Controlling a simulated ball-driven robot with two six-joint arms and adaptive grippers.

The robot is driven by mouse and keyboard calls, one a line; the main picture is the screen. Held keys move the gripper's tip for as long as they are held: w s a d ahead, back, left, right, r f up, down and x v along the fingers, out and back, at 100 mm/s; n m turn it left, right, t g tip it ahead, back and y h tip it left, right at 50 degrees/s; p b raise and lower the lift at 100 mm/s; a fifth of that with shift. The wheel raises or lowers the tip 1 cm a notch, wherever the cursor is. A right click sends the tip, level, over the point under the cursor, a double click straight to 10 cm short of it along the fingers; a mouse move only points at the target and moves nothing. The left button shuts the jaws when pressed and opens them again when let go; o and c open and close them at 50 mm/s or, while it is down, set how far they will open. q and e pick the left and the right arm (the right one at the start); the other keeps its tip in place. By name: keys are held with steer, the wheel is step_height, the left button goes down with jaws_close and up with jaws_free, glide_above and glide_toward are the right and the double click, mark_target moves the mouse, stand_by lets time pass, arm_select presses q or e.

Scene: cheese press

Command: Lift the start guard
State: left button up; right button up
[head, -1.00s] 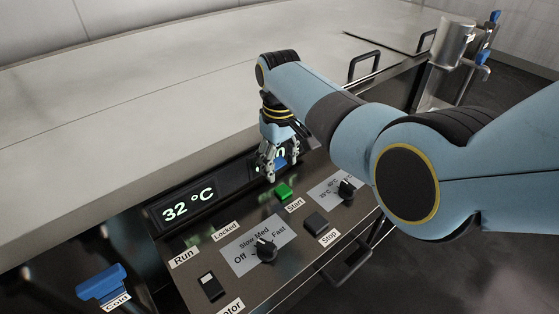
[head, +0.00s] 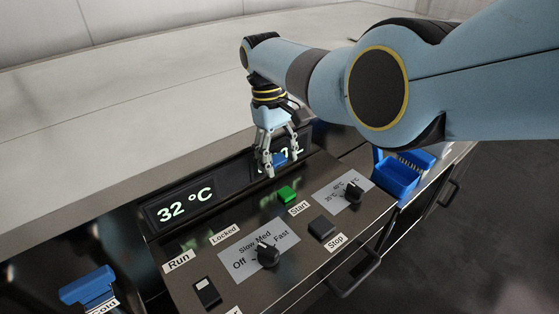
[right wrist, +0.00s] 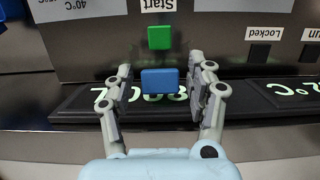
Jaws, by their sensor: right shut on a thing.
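The green start button (head: 288,194) sits on the sloped dark panel above its "Start" label, with no finger on it. In the right wrist view it shows bare (right wrist: 159,38). A small blue block (right wrist: 160,80), which looks like the start guard's tab, is between the fingers of my right gripper (right wrist: 160,92), in front of a green-lit display. In the head view the right gripper (head: 282,165) points down at the panel's back edge, shut on this block, which the fingers partly cover. I cannot make out the rest of the guard or its angle. My left gripper is not in view.
A speed knob (head: 268,256), a dark stop button (head: 321,227) and a temperature knob (head: 353,193) stand on the panel. A "32 °C" display (head: 187,206) is at its back left. Blue trays (head: 398,180) lie to the right. The pale vat lid (head: 120,125) is clear.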

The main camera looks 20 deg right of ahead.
steer(key=o, duration=0.8)
steer(key=v, duration=1.2)
steer(key=shift+f, duration=0.1)
